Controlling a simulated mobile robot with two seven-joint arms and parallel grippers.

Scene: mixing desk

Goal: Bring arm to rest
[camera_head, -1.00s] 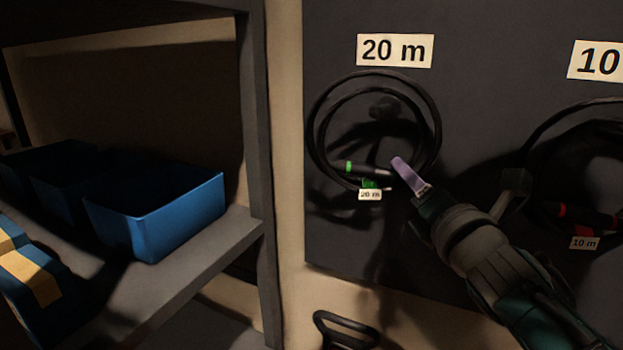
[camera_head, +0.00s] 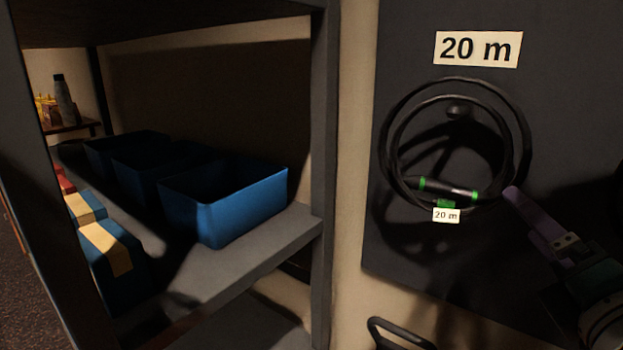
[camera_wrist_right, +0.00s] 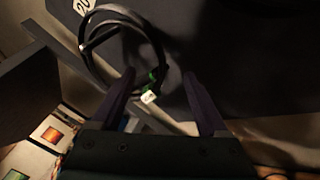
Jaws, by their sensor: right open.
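My right gripper (camera_head: 530,215) is at the right of the head view, just right of the coiled black cable (camera_head: 525,130). One purple finger shows clearly there; its tip looks close to the coil's edge, and I cannot tell the gap. In the right wrist view the two dark purple fingers (camera_wrist_right: 160,90) stand apart with nothing between them. The coil (camera_wrist_right: 152,30) also shows there, beyond the fingertips. It hangs on a peg (camera_head: 459,112) on the dark board, with a green-banded connector (camera_head: 447,189) and a "20 m" tag (camera_head: 446,215). My left gripper is not in view.
The dark board (camera_head: 400,250) carries a "20 m" sign (camera_head: 478,48). Left of it stands a grey shelf (camera_head: 270,245) with blue bins (camera_head: 245,205) and blue-and-yellow boxes (camera_head: 105,245). A black handle-like bar (camera_head: 400,330) is below the board.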

